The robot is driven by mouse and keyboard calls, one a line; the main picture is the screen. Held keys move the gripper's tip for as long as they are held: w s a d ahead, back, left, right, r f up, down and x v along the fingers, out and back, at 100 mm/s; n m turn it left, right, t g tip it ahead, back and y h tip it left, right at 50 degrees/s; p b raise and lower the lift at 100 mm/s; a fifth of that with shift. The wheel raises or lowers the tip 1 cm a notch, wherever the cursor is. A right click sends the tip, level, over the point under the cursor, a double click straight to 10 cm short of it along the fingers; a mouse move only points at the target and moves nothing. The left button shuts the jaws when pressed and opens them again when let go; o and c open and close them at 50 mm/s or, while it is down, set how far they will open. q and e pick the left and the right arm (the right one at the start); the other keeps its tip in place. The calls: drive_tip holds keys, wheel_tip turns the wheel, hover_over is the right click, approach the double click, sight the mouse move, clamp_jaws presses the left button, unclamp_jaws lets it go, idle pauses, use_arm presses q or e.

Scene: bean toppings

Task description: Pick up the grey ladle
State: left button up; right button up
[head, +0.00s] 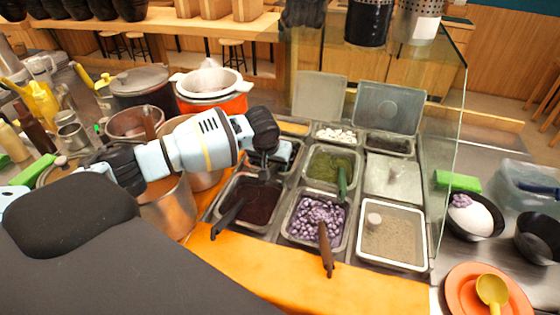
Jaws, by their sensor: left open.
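The dark grey ladle (228,217) rests in the bin of dark red beans (262,198), its handle leaning out over the bin's front left edge. Its scoop end is not clearly visible among the beans. My left gripper (267,170) points down just above and behind the back edge of that bin. It is open and apart from the ladle handle; its fingertips are small and dark against the bins. My right gripper is not in view.
A brown-handled ladle (325,252) stands in the purple bean bin (345,232), and a green-handled one (341,182) in the green topping bin. A glass screen (447,150) stands right of the bins. Pots crowd the left. The orange counter front (290,275) is clear.

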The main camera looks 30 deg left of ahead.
use_arm(q)
clamp_jaws()
idle(0.3)
